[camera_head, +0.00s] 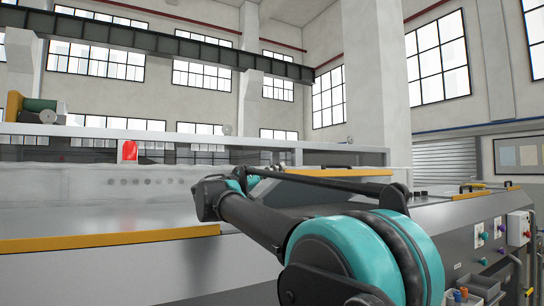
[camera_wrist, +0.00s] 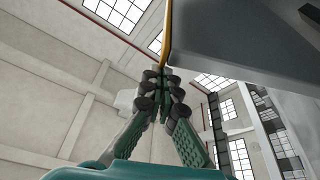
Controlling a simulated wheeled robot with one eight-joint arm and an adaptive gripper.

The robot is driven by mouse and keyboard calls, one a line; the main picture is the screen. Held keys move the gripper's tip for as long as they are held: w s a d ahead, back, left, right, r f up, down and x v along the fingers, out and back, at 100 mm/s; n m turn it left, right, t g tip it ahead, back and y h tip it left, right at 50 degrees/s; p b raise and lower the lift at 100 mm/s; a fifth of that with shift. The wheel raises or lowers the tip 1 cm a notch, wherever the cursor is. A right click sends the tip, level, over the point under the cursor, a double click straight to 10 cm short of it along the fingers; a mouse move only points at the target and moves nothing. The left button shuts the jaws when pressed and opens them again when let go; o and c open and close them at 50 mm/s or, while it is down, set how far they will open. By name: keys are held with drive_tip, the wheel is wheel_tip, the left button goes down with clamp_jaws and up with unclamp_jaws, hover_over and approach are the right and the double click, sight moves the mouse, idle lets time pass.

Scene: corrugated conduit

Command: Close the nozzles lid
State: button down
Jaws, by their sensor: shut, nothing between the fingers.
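My gripper (camera_wrist: 164,74) shows in the wrist view with its dark, padded fingertips together and nothing between them. A grey panel with a yellow edge (camera_wrist: 245,40) fills the upper right of that view, close beside and beyond the fingertips; I cannot tell whether they touch. In the head view my arm reaches left across the machine, and the fingers are hidden. A grey machine surface with a yellow front edge (camera_head: 110,240) is at the left. Another yellow-edged part (camera_head: 340,172) lies behind my arm. I cannot tell for certain which part is the nozzles lid.
A red lamp (camera_head: 130,151) stands on the machine at the left. A control panel with coloured buttons (camera_head: 490,236) is at the right. A pale rail (camera_head: 200,138) runs behind. Open room lies above the machine, below windows and a dark beam.

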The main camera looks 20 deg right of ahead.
sight(285, 175)
drive_tip(key=shift+s+f+m, duration=0.35)
drive_tip(key=shift+f+m, duration=0.05)
drive_tip(key=shift+f, duration=0.3)
drive_tip(key=shift+s+f+m, duration=0.35)
drive_tip(key=shift+f+m, duration=0.05)
drive_tip(key=shift+f, duration=0.25)
